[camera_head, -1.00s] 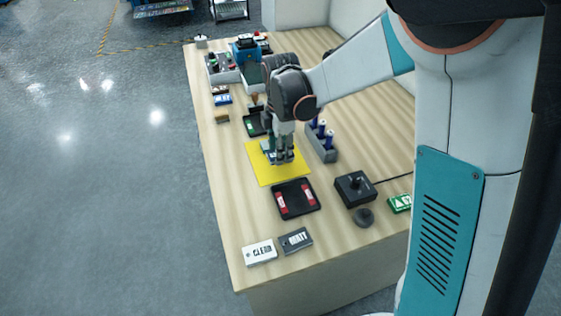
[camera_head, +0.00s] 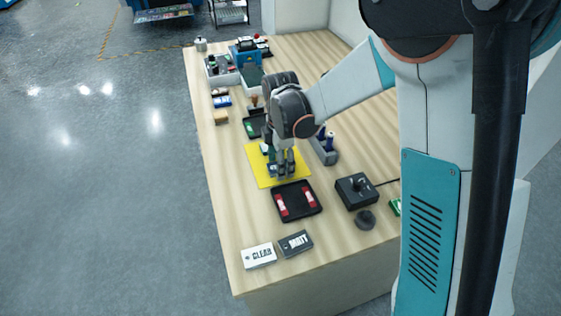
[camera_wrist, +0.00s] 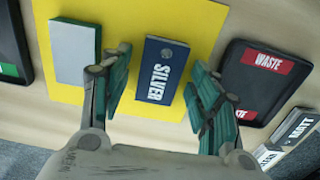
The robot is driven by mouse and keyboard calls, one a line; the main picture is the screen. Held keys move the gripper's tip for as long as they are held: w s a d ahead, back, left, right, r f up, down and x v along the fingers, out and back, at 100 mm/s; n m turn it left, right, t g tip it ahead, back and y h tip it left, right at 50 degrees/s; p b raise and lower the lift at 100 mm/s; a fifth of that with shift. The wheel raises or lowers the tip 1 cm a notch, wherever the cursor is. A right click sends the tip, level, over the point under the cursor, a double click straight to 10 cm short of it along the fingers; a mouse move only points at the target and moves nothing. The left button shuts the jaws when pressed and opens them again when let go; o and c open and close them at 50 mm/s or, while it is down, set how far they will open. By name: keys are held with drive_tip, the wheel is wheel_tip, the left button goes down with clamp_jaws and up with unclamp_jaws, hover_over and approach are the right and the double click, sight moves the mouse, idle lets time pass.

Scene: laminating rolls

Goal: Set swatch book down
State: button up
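The swatch book, dark blue and marked SILVER (camera_wrist: 160,72), lies flat on the yellow mat (camera_wrist: 115,22) in the wrist view. My gripper (camera_wrist: 159,62) is open, with one finger on each side of the book and a visible gap on both sides. A block with a pale top and dark edge (camera_wrist: 75,52) lies on the mat left of my left finger. In the head view my gripper (camera_head: 281,174) is low over the front part of the yellow mat (camera_head: 256,174) and hides most of the book.
A black tray with red WASTE labels (camera_head: 295,202) stands just in front of the mat. The CLEAR (camera_head: 259,256) and MATT (camera_head: 296,243) books lie near the front edge. A joystick box (camera_head: 355,188) and a rack with blue rolls (camera_head: 325,150) are to the right.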

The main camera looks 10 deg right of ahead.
wheel_tip(320, 180, up, 12)
drive_tip(key=p, duration=0.4)
drive_tip(key=s+d+r+m+t, duration=0.3)
drive_tip(key=s+d+r+m, duration=0.4)
drive_tip(key=s+r+m, duration=0.25)
drive_tip(key=s+d+m+t, duration=0.4)
drive_tip(key=s+m, duration=0.6)
drive_tip(key=s, duration=0.1)
drive_tip(key=shift+s+d+f+m, duration=0.15)
drive_tip(key=shift+s+d+m, duration=0.2)
